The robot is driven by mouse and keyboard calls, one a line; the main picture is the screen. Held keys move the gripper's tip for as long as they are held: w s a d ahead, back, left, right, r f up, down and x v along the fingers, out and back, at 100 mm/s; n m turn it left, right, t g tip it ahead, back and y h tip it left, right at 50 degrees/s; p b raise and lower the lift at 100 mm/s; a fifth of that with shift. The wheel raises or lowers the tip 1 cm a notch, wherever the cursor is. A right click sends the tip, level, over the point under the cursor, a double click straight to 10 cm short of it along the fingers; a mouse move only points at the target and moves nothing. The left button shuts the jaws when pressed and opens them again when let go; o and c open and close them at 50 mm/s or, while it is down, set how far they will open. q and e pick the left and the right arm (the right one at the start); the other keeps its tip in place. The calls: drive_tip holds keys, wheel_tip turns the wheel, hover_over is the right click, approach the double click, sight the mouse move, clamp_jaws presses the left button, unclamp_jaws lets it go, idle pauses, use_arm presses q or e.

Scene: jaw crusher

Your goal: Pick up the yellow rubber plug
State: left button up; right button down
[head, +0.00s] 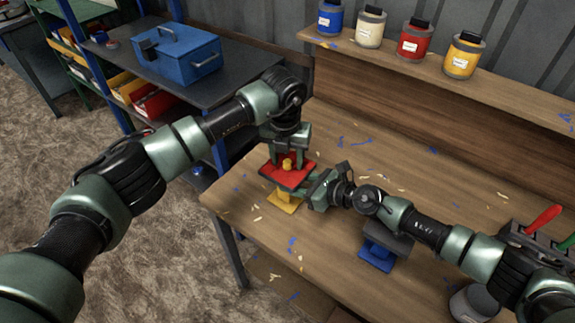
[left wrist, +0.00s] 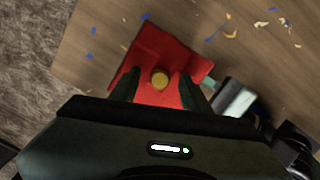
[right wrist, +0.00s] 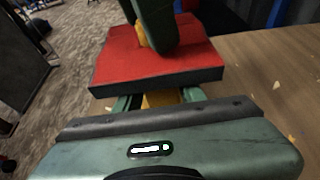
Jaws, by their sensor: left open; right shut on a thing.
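The yellow rubber plug (head: 287,163) stands on a red-topped plate (head: 300,177). In the left wrist view the plug (left wrist: 160,79) is a round yellow top on the red surface. My left gripper (head: 287,158) is above the plate and open, with one finger on each side of the plug. In the right wrist view a left finger hides most of the plug (right wrist: 142,36). My right gripper (right wrist: 158,103) is shut on the yellow stand (right wrist: 160,98) just under the plate. The stand's yellow base (head: 283,203) rests on the workbench.
A blue piece with a dark top (head: 378,257) stands on the workbench (head: 340,270) below my right forearm. Several jars, one of them red (head: 414,42), line the back shelf. A blue toolbox (head: 178,53) sits on the side table. Small blue and yellow scraps litter the bench.

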sight(287, 162)
use_arm(q)
drive_tip(key=shift+f, duration=0.1)
clamp_jaws()
wheel_tip(287, 162, up, 10)
idle(0.6)
use_arm(e)
drive_tip(key=c, duration=0.8)
unclamp_jaws()
drive_tip(key=shift+o, duration=0.2)
